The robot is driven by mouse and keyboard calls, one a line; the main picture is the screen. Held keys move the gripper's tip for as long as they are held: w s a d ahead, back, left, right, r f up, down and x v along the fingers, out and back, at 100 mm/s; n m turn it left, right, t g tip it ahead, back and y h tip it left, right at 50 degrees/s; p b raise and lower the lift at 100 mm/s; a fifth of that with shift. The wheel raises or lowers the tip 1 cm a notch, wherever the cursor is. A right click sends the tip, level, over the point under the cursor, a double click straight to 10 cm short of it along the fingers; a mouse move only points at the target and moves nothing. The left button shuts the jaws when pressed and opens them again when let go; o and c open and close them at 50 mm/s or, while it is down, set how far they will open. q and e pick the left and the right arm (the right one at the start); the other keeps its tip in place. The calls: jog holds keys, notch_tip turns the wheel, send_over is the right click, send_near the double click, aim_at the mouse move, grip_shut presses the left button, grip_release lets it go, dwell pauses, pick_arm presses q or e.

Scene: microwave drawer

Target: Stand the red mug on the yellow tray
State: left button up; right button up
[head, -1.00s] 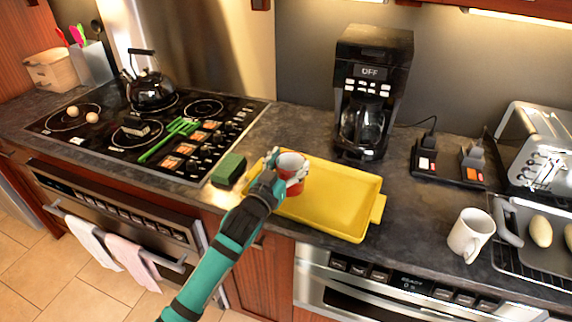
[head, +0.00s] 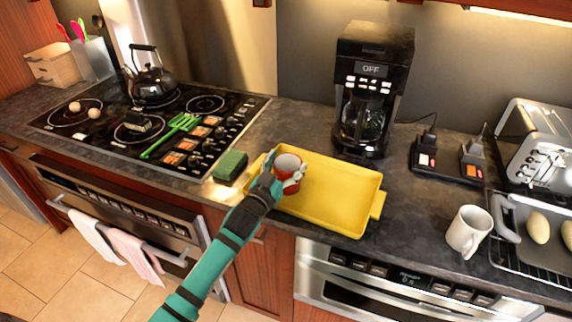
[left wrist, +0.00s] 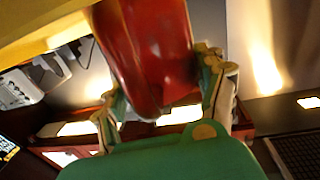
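The red mug (head: 287,173), with a pale inside, is upright at the left end of the yellow tray (head: 335,205). My left gripper (head: 284,177) has its fingers on both sides of the mug and looks shut on it. In the left wrist view the mug (left wrist: 150,50) fills the space between the fingers (left wrist: 163,100), and a yellow edge of the tray (left wrist: 40,25) shows at the upper left. I cannot tell whether the mug's base touches the tray. My right gripper is not in view.
A green sponge (head: 230,166) lies left of the tray. A coffee maker (head: 372,90) stands behind it. A white mug (head: 468,231) and a grey pan (head: 530,245) are to the right. A stove with a black kettle (head: 152,84) is at the left. The tray's middle and right are empty.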

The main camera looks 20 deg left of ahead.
pick_arm(q)
jog(key=shift+o, duration=1.4)
jog(key=shift+r, duration=0.1)
jog(key=s+a+b, duration=0.1)
jog(key=s, duration=1.1)
jog(key=shift+a+b, duration=0.3)
jog(key=shift+b, duration=0.1)
jog(key=shift+w, duration=0.1)
